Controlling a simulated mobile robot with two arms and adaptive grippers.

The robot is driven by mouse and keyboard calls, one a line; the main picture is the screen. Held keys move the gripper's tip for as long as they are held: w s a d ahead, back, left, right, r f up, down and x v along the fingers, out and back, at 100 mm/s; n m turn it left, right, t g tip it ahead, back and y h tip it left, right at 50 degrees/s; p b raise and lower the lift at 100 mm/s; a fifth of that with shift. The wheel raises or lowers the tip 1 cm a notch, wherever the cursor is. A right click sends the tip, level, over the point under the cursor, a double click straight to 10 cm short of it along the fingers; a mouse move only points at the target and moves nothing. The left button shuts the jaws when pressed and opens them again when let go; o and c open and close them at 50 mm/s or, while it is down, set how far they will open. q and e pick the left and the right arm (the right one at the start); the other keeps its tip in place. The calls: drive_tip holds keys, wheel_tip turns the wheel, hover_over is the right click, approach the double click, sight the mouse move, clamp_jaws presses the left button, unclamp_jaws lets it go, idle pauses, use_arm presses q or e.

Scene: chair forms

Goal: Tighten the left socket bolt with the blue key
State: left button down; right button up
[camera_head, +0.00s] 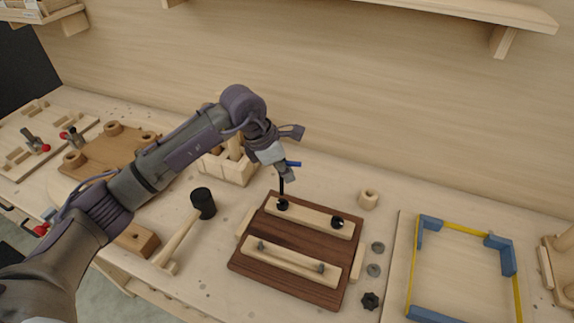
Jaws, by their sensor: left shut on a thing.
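My left gripper (283,166) is shut on the blue key (293,164), whose blue end sticks out to the right of the fingers. The key's dark shaft points down to the left socket bolt (282,204). The shaft's tip appears at the bolt's head, but I cannot tell whether it is seated. This black bolt is at the left end of a pale wooden bar (308,218) on a dark brown board (290,278). A second black bolt (337,223) is at the bar's right end. My right gripper is not in view.
A blue and yellow frame (412,262) stands farther right. A wooden crate (232,170) is behind.

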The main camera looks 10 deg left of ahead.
use_arm(q)
drive_tip(key=f, duration=0.1)
drive_tip(key=f+b, duration=0.1)
drive_tip(key=f, duration=0.1)
drive_tip(key=shift+w+f, duration=0.2)
drive_tip(key=shift+f, duration=0.1)
drive_tip(key=shift+f+b, duration=0.3)
drive_tip(key=shift+f, duration=0.55)
drive_tip(key=m+g, duration=0.1)
drive_tip(key=m, duration=0.2)
drive_tip(key=shift+s+d+r, duration=0.1)
drive_tip(key=shift+m+g+b, duration=0.3)
drive_tip(key=shift+m, duration=0.4)
drive_tip(key=m+b, duration=0.2)
drive_tip(key=m+g+b, duration=0.1)
drive_tip(key=m+b, duration=0.1)
drive_tip(key=b, duration=0.1)
drive_tip(key=shift+s+g, duration=0.2)
drive_tip(key=shift+g, duration=0.1)
drive_tip(key=shift+s+m+g+b, duration=0.1)
drive_tip(key=shift+m+g+b, duration=0.2)
drive_tip(key=shift+m+b, duration=0.5)
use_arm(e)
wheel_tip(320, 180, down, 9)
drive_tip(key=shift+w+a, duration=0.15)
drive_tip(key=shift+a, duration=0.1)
